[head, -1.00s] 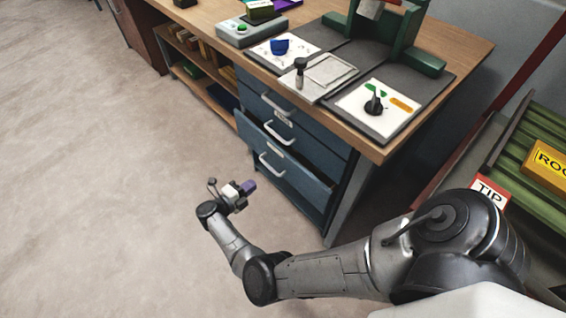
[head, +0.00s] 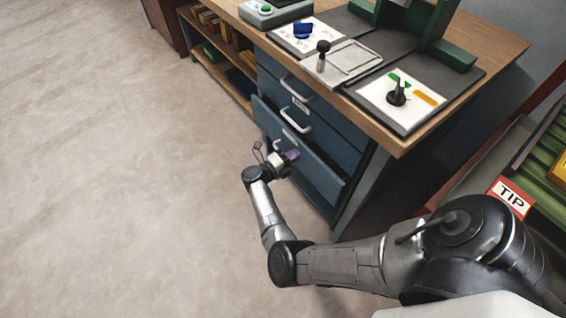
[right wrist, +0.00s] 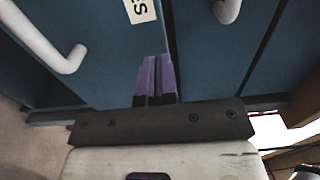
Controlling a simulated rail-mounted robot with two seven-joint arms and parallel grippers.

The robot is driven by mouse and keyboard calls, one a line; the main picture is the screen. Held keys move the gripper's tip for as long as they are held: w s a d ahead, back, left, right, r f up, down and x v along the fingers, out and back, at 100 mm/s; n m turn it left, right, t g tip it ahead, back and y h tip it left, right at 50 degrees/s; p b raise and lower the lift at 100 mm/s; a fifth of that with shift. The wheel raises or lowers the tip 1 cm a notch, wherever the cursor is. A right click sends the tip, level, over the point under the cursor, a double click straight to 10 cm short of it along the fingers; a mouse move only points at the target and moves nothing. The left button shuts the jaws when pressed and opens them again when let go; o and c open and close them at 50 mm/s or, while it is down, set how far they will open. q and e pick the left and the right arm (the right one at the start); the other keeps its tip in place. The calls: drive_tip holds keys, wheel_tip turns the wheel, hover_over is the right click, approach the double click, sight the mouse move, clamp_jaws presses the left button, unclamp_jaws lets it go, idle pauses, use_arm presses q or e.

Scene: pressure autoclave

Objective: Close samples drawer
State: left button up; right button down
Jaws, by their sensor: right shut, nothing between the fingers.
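The blue cabinet under the bench has several stacked drawers. The lowest visible drawer front, the samples drawer (head: 318,178), stands slightly proud of the cabinet. In the right wrist view its blue front (right wrist: 100,45) carries a bar handle (right wrist: 50,40) and a partly visible label ending in "ES" (right wrist: 140,10). My right gripper (head: 292,155) is shut and empty, its purple fingertips (right wrist: 156,76) at that front, beside the handle and below the label. I cannot tell whether the tips touch it. My left gripper is out of view.
The drawer above (head: 315,137) has its own handle (head: 295,119). The wooden benchtop (head: 405,146) overhangs the cabinet and bears trays and a green device. Open floor (head: 130,190) lies left of my right arm. A "TIP" sign (head: 511,197) stands at right.

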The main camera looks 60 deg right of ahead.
sight(303, 149)
drive_tip(key=shift+w+x, duration=0.2)
drive_tip(key=shift+x, duration=0.8)
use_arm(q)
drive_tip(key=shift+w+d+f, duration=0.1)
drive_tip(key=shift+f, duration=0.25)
use_arm(e)
drive_tip(key=shift+s+d, duration=0.1)
drive_tip(key=shift+d, duration=0.05)
drive_tip(key=shift+s+d, duration=0.2)
drive_tip(key=shift+d, duration=0.25)
drive_tip(key=x, duration=0.3)
drive_tip(key=shift+s+d, duration=0.1)
drive_tip(key=shift+d, duration=0.2)
drive_tip(key=shift+a, duration=0.15)
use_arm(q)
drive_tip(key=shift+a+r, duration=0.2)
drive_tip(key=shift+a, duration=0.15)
